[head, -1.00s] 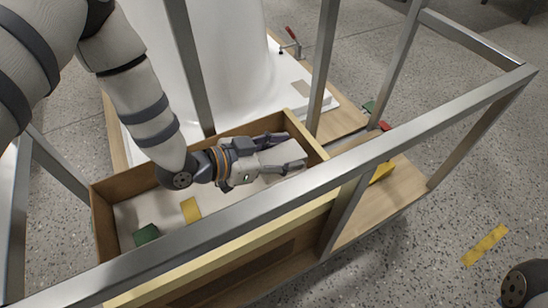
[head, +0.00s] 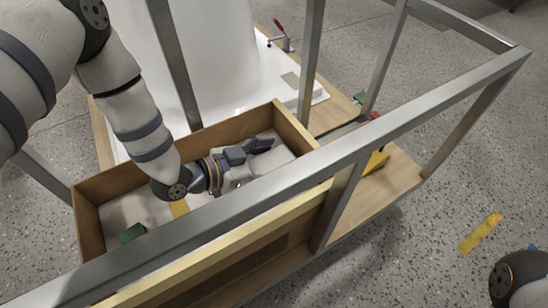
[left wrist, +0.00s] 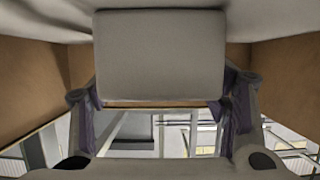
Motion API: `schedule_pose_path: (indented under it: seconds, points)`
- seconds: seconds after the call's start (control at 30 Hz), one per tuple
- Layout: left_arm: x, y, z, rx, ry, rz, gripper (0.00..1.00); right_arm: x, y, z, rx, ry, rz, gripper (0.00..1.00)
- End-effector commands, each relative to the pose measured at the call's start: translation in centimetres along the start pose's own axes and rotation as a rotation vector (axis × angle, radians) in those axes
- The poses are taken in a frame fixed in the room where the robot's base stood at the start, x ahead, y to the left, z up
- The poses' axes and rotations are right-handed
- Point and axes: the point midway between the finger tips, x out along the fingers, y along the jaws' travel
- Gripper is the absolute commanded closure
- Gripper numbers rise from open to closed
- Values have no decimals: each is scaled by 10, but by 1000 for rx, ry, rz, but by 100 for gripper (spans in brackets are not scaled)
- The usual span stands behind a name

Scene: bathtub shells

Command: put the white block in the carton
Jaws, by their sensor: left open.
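My left gripper (head: 256,146) is open and reaches down inside the wooden carton (head: 128,172), towards its right end. In the left wrist view, the white block (left wrist: 160,55) looks pale grey with rounded edges and lies between and just beyond the open fingers (left wrist: 160,105). The frames do not show for certain whether the fingers touch it. In the head view I cannot tell the block apart from the gripper and the pale carton floor. My right gripper is out of view.
A green block (head: 132,233) and a yellow block (head: 179,208) lie in the carton's left part. A metal frame (head: 350,152) crosses in front of the carton, with uprights around it. A white shell (head: 225,60) stands behind. A red-handled clamp (head: 279,34) is at the back.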

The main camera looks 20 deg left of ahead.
Motion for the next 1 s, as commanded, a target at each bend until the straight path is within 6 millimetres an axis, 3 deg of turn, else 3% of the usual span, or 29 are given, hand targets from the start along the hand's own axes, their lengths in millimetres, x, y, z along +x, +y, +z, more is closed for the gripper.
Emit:
schedule_pose_path:
  seconds: [0.17, 0.4, 0.6, 1.0]
  points:
    - [-14, -1, -5, 0, -2, -3, 31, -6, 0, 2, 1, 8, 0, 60]
    - [-80, -1, -7, 0, 0, -3, 31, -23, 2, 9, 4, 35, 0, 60]
    - [-115, 0, -5, -1, 0, -1, 31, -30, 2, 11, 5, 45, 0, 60]
    - [-122, 0, -3, -1, 0, 1, 31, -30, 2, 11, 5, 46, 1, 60]
